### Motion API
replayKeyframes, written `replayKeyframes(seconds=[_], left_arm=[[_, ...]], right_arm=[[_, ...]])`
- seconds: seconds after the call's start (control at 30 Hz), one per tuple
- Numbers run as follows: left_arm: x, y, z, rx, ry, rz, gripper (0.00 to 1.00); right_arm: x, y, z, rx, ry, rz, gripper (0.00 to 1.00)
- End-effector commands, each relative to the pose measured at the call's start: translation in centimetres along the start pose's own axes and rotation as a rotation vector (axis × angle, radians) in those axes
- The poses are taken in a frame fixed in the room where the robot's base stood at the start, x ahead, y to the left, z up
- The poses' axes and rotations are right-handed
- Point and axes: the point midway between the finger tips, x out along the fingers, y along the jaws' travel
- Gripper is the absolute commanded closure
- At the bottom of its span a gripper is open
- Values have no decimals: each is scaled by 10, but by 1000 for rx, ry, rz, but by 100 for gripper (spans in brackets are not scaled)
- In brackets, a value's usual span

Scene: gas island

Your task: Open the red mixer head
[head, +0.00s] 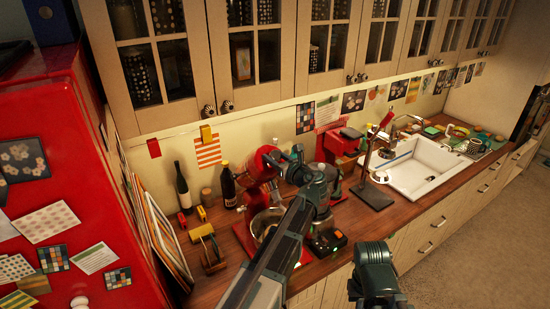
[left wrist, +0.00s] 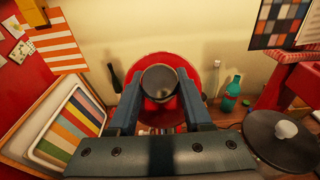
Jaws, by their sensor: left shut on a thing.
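The red mixer head (head: 262,163) is at the middle of the head view, tilted up above the steel bowl (head: 265,222). My left gripper (head: 277,160) reaches it from the right and is shut on it. In the left wrist view, the fingers (left wrist: 160,100) close on both sides of the dark round end (left wrist: 159,82) of the mixer head, with its red body (left wrist: 181,66) behind. My left arm covers part of the bowl and the mixer base. No fingers of my right gripper show in either view.
Dark bottles (head: 183,187) stand behind the mixer near the wall. A yellow-topped wooden item (head: 206,245) is left of the bowl. A red machine (head: 342,145) and a white sink (head: 420,170) are to the right. A red fridge (head: 60,150) bounds the left; cabinets (head: 250,50) hang above.

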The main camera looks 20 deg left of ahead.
Motion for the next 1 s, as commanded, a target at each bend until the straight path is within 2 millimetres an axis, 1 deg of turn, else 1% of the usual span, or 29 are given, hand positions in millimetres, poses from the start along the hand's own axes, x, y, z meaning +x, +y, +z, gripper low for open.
replayKeyframes(seconds=[0.03, 0.1, 0.2, 0.47, 0.53, 0.63, 0.8, 1.0], left_arm=[[1, 1, 0, 0, 1, 2, 48], [1, 1, 0, 0, 1, 2, 36], [0, 0, 0, 0, 1, 1, 20], [-1, 0, 0, 0, 1, 0, 20], [-5, 0, 0, 0, 1, -1, 20], [-18, 1, 0, 0, 1, -1, 20], [-46, 1, 0, 0, 1, -2, 20], [-69, 1, 0, 0, 0, -1, 20]], right_arm=[[0, 0, 0, 0, 0, 0, 100], [0, 0, 0, 0, 0, 0, 100], [0, 0, 0, 0, 0, 0, 100], [0, 0, 0, 0, 0, 0, 100], [-1, 0, 0, 0, 0, 0, 100], [-3, 0, 0, 1, 0, 0, 100], [-7, 1, 0, 3, 0, 0, 100], [-9, 1, 1, 5, 0, -1, 100]])
